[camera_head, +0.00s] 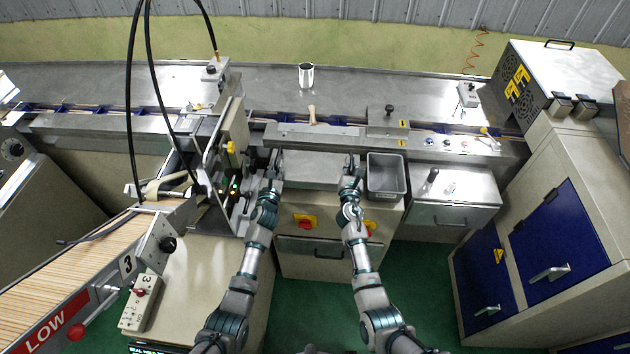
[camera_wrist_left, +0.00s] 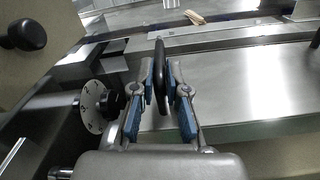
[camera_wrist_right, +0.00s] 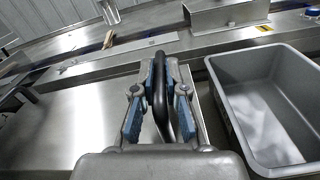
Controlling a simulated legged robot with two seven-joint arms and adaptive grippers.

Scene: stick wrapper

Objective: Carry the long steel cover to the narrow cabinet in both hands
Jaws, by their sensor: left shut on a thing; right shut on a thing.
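The long steel cover (camera_head: 312,172) is a flat, shiny plate between my two grippers in the head view, in front of the machine rail. My left gripper (camera_head: 273,163) is shut on its black left handle (camera_wrist_left: 160,75). My right gripper (camera_head: 351,170) is shut on its black right handle (camera_wrist_right: 159,92). The cover's surface shows in the left wrist view (camera_wrist_left: 250,85) and right wrist view (camera_wrist_right: 110,120). I cannot tell if it touches what is below. A small steel-topped cabinet (camera_head: 453,192) stands to the right; I cannot tell if it is the narrow cabinet.
A grey open bin (camera_head: 386,176) sits close to my right gripper. Machine parts (camera_head: 225,165) crowd the left gripper. A beige cabinet (camera_head: 320,250) with red buttons is below the cover. A large blue-doored cabinet (camera_head: 545,235) stands right. Green floor (camera_head: 420,290) is clear.

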